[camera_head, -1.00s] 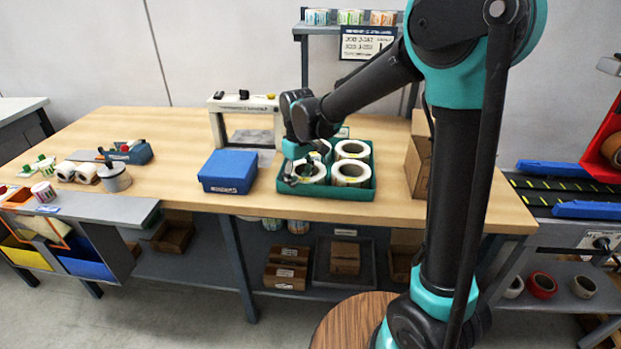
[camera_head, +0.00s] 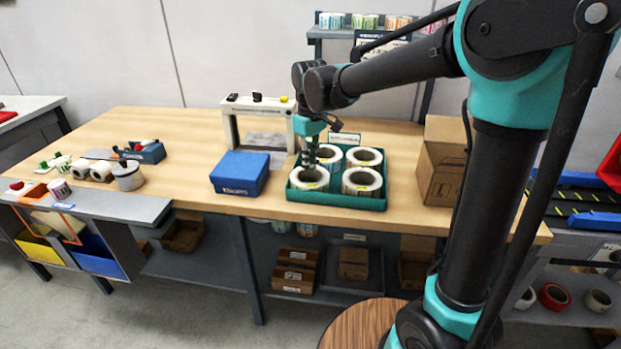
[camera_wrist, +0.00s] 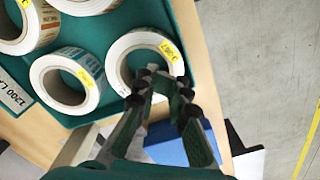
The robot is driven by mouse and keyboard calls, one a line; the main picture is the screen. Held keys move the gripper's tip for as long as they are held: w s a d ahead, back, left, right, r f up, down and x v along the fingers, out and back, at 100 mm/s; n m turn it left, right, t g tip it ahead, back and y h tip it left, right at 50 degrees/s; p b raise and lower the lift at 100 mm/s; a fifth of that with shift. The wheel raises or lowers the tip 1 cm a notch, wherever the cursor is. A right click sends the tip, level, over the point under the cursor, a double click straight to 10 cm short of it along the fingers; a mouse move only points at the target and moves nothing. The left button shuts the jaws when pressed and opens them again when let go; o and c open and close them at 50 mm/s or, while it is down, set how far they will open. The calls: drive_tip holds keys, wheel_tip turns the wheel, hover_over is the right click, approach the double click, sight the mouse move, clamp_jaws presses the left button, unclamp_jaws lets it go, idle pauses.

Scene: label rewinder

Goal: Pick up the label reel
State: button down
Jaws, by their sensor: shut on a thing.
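The green tray (camera_head: 340,201) on the wooden bench holds several white label reels with yellow tags. My gripper (camera_head: 313,164) points down at the front-left label reel (camera_head: 309,181). In the wrist view, my gripper (camera_wrist: 161,97) has its fingers at the lower rim of that reel (camera_wrist: 118,62), which has a yellow tag on top. It is shut on the reel's wall; the fingers partly hide the grip. The reel appears upright in its tray place; I cannot tell whether it is raised. Front-right (camera_head: 362,181) and back-right (camera_head: 364,157) reels stand beside it.
A blue box (camera_head: 240,173) stands close left of the tray. A white frame-like device (camera_head: 258,107) is behind it. Small reels and a grey cup (camera_head: 128,177) lie at the left. The bench between is clear.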

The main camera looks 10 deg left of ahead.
wheel_tip(320, 180, up, 12)
idle(0.3)
drive_tip(key=shift+c, duration=2.3)
unclamp_jaws()
